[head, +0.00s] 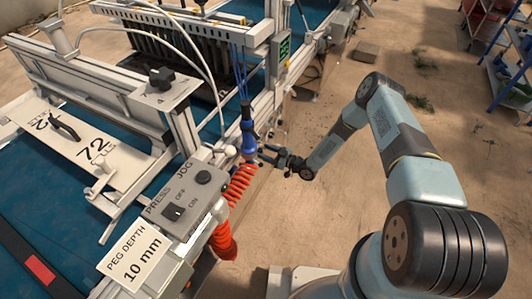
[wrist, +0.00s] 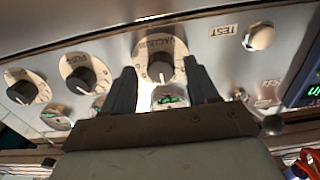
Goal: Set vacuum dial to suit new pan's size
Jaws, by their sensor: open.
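The vacuum dial (wrist: 160,68) is a black knob on a round pale plate lettered VACUUM, on a metal panel in the wrist view. My gripper (wrist: 159,74) is open, with one dark finger on each side of this knob; I cannot tell whether either finger touches it. A gauge (wrist: 168,98) with green on its face shows just below, partly hidden by my gripper body. In the head view my gripper (head: 264,155) is at the side of the machine. A white plate (head: 92,143) reading "72" with partly unreadable lettering lies on the left. I cannot identify the new pan.
Two similar dials (wrist: 85,75) (wrist: 27,88) sit left of the vacuum dial, and a TEST button (wrist: 260,37) sits right. In the head view, a red coiled hose (head: 240,184) and blue fitting (head: 248,135) hang close to my gripper.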

